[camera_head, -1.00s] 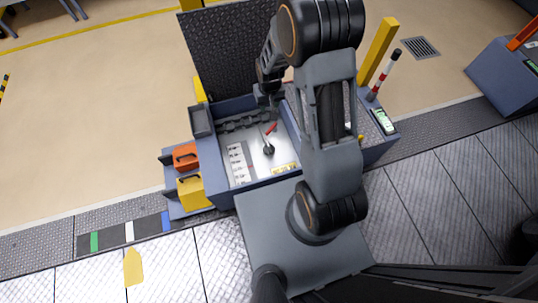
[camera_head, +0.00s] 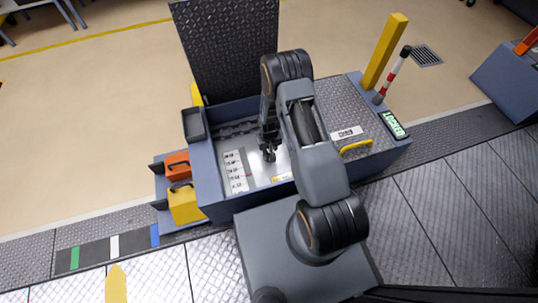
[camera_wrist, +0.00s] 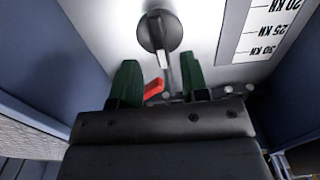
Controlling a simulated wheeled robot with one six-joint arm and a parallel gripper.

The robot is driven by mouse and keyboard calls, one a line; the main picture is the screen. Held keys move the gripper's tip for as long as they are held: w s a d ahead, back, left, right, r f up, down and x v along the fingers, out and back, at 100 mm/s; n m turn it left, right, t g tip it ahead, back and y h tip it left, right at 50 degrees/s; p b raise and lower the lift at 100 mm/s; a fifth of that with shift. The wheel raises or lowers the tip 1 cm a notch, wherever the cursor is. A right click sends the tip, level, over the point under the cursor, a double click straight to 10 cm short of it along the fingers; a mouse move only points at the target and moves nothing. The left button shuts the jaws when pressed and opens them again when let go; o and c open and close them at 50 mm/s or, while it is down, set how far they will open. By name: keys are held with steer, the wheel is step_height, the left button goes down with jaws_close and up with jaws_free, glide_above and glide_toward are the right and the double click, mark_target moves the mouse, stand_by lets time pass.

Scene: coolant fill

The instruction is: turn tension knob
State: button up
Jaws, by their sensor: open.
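The tension knob (camera_wrist: 158,32) is a dark round knob with a raised bar, on a pale panel in the wrist view. A thin pale pointer runs from it toward my gripper. My gripper (camera_wrist: 160,72) has green fingers and is open. In the picture its fingertips lie just below the knob, one to each side of the pointer; I cannot tell whether they touch anything. A red lever (camera_wrist: 153,88) shows between the fingers. In the head view my gripper (camera_head: 268,155) reaches down into the open box and hides most of the knob.
A scale plate (camera_wrist: 268,30) marked in kN lies beside the knob. The box's blue walls (camera_wrist: 45,85) rise close on both sides. The raised tread-plate lid (camera_head: 225,50) stands behind. Orange (camera_head: 177,165) and yellow (camera_head: 185,205) cans sit at left. A sign reads LOCKED (camera_head: 394,124).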

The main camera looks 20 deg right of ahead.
mark_target(269, 153)
steer(key=shift+f+b, duration=0.6)
steer(key=shift+f, duration=1.6)
jaws_close()
